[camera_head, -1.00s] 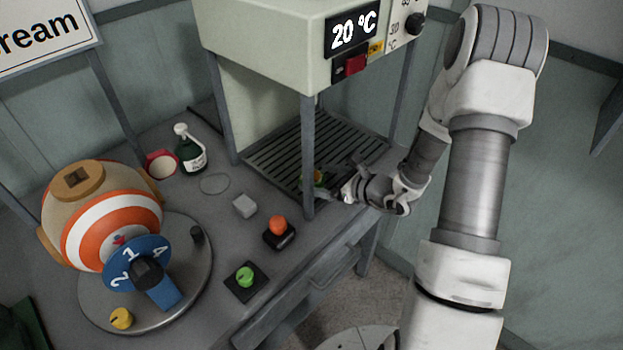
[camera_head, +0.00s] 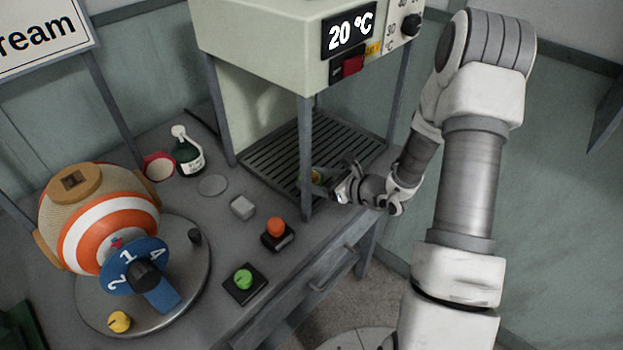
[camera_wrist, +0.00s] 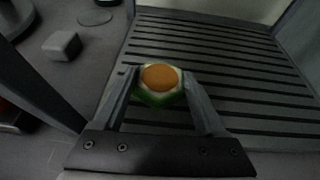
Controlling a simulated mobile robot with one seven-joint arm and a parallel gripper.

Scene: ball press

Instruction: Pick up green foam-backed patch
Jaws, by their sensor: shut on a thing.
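The green foam-backed patch (camera_wrist: 160,97) is between the fingertips of my gripper (camera_wrist: 160,85) in the wrist view. Its green edge faces me, with a pale rim and an orange-brown round face on top. The fingers are shut on it from both sides. Behind it is the slatted grate under the press. In the head view my gripper (camera_head: 328,178) is at the front right of the grate, just right of the front post. There the patch is mostly hidden by the post and fingers, with only a small yellowish bit showing.
The press's front post (camera_head: 306,150) stands close left of my gripper. The slatted grate (camera_head: 275,155) is otherwise clear.

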